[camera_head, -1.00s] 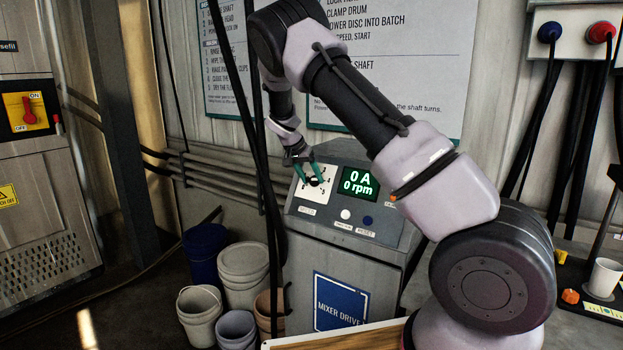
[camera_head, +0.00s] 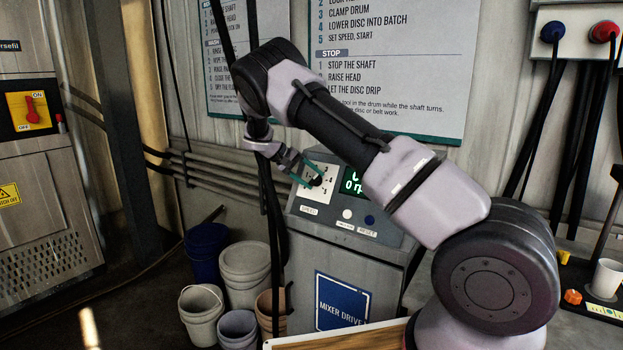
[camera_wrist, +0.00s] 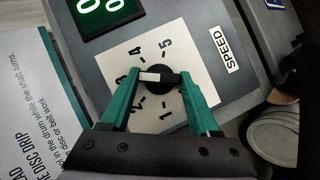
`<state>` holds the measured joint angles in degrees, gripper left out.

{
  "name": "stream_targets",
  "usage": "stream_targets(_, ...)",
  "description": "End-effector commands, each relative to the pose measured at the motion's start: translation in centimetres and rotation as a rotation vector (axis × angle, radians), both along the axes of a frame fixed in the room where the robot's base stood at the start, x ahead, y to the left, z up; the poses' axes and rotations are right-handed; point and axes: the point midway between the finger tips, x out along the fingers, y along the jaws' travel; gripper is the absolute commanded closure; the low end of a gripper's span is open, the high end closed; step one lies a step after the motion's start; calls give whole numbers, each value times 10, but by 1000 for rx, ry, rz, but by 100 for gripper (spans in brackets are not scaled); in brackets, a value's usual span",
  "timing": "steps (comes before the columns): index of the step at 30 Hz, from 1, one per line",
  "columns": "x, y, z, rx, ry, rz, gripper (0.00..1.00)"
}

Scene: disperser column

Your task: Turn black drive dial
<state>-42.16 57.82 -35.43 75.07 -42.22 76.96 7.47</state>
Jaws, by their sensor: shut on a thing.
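The black drive dial (camera_wrist: 160,85) sits on a white square plate with a printed scale from 1 to 5, beside the label SPEED. It also shows in the head view (camera_head: 316,181), small and partly covered by my fingers. My gripper (camera_wrist: 160,77) has its two green fingers on opposite sides of the dial, shut on it. A white bar on the dial points left in the wrist view, toward the 3 side of the scale. In the head view my gripper (camera_head: 307,171) reaches the dial tilted from the upper left.
The panel's green display (camera_head: 353,183) is partly hidden by my arm. Black cables (camera_head: 268,215) hang left of the cabinet. Several buckets (camera_head: 244,270) stand on the floor.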

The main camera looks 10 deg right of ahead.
Motion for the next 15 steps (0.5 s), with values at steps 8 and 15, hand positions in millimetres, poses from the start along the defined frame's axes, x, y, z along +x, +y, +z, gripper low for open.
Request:
stream_targets(8, 0, 1, -1, -44, 45, 38, 93)
stream_targets(15, 0, 1, -1, -52, 52, 44, 93)
